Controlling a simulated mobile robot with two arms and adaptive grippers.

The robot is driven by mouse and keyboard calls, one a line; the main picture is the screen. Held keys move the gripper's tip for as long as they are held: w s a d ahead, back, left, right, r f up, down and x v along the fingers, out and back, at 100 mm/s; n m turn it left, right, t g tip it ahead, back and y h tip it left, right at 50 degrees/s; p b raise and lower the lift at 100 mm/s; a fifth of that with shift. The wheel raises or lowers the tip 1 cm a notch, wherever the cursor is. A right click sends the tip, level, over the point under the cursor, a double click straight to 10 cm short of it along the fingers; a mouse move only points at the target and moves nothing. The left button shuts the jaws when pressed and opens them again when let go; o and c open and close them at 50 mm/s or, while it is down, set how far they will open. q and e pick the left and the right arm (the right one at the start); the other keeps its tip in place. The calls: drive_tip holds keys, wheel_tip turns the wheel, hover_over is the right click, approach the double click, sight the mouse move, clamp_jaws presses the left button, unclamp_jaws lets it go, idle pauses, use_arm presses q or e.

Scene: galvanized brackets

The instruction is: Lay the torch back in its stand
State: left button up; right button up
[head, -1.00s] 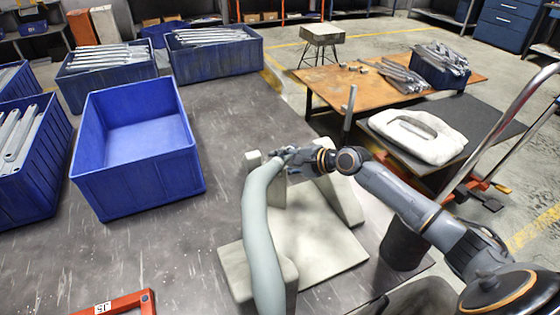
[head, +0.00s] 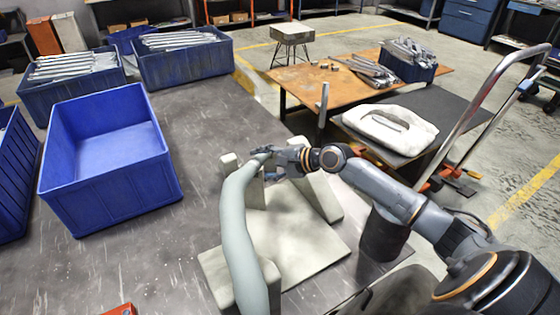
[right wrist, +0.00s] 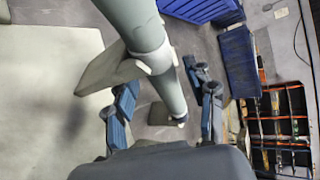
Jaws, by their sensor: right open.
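The torch (head: 236,225), a long pale grey-green curved tube, lies along the left side of its cream stand (head: 310,245) in the head view. It passes over the stand's near block and reaches the far upright posts. Its near end is cut off by the picture's lower edge. My right gripper (head: 270,165) is at the torch's far end, beside the posts. In the right wrist view the torch (right wrist: 145,35) runs down between the open fingers of my right gripper (right wrist: 165,105); I cannot tell whether they touch it. My left gripper is not in view.
An empty blue bin (head: 110,165) stands left of the stand on the dark table. More blue bins with metal brackets stand behind it. A rusty table (head: 310,88) and a cart with a white moulded piece (head: 390,128) are at the right.

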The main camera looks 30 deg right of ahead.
drive_tip(key=v, duration=1)
